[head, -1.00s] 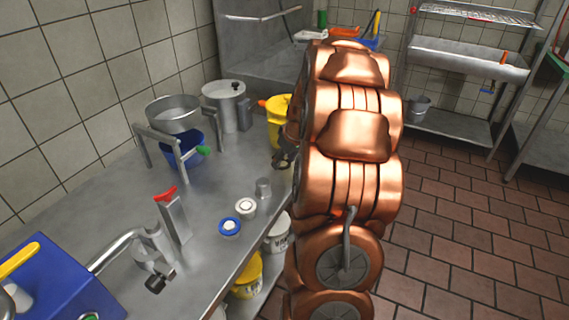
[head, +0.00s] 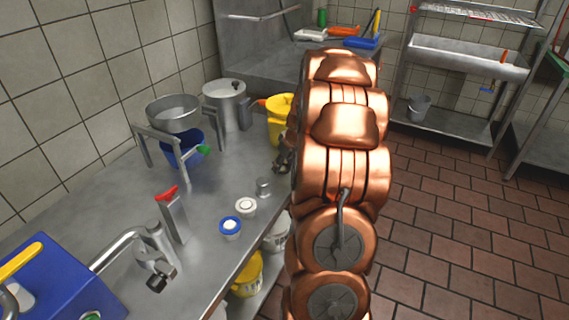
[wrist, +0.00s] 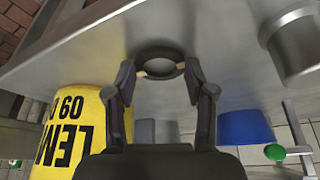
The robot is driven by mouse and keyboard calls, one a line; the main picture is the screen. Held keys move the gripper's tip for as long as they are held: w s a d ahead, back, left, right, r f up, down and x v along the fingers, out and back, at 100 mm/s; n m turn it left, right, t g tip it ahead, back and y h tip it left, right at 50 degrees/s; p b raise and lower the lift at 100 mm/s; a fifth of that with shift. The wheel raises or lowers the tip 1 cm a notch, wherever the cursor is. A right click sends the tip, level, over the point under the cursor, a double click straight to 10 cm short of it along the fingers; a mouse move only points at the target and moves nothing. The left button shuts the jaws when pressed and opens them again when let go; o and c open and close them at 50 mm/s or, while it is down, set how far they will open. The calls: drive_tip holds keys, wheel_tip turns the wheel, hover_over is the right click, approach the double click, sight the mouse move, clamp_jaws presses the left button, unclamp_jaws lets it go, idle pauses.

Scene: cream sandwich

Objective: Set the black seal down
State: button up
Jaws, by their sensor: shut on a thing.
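The black seal (wrist: 163,52) is a dark ring in the wrist view, held between the tips of my gripper (wrist: 159,70). The fingers are shut on its two sides. The grey steel counter (wrist: 230,45) lies behind the ring; I cannot tell whether the ring touches it. In the head view my gripper (head: 283,161) shows only as a dark part at the left edge of my copper arm, low over the counter. The seal is hidden there.
A yellow bucket (head: 277,131) stands close to my gripper. A small metal cup (head: 263,187), a white-topped jar (head: 245,207) and a blue-rimmed jar (head: 230,228) stand nearer the front.

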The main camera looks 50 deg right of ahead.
drive_tip(key=shift+f, duration=0.15)
drive_tip(key=o, duration=0.8)
drive_tip(key=shift+c, duration=0.2)
